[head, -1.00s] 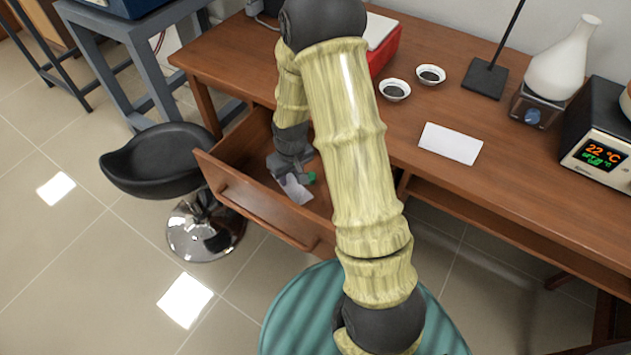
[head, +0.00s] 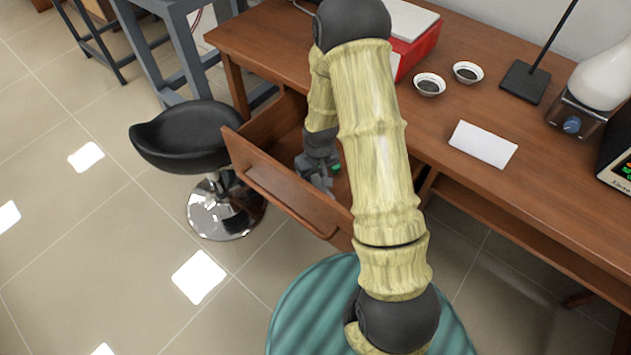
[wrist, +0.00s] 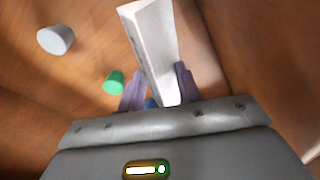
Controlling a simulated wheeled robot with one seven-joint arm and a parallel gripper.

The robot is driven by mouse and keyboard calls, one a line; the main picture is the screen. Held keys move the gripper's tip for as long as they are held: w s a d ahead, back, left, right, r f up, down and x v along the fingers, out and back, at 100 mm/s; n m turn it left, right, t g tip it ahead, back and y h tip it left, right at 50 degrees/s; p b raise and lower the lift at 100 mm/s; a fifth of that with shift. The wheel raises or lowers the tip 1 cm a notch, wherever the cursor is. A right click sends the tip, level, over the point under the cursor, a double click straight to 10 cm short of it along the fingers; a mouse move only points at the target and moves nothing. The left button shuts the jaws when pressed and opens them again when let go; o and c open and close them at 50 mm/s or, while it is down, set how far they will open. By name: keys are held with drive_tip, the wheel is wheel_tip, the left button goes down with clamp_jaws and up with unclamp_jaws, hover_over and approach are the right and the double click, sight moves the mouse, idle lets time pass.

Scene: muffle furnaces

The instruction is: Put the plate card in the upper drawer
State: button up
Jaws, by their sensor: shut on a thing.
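The open wooden drawer (head: 278,190) juts out from under the desk top; I take it to be the upper drawer. My gripper (head: 318,180) reaches down inside it, partly hidden behind the drawer front. In the wrist view my gripper (wrist: 160,90) is shut on a white, flat piece, the plate card (wrist: 150,45), which stands out beyond the fingers above the wooden drawer floor (wrist: 85,70). I cannot tell whether the card touches the floor. In the head view the card is mostly hidden.
In the drawer are a green object (wrist: 115,82) and a white cup-like object (wrist: 56,40). On the desk are a white sheet (head: 483,146), two small dishes (head: 429,85), a red-based device (head: 412,55) and a stand (head: 525,80). A black stool (head: 190,135) stands left of the drawer.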

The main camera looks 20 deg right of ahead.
sight(315, 182)
drive_tip(key=shift+f+b, duration=0.45)
drive_tip(key=shift+f, duration=1.45)
drive_tip(key=o, duration=1.1)
drive_tip(key=r+p, duration=0.1)
drive_tip(key=r, duration=0.3)
drive_tip(key=s+r, duration=0.1)
drive_tip(key=r, duration=0.3)
drive_tip(key=r+p, duration=0.1)
drive_tip(key=r, duration=0.3)
drive_tip(key=shift+s+d+p, duration=0.2)
drive_tip(key=shift+p, duration=0.15)
drive_tip(key=shift+r, duration=0.1)
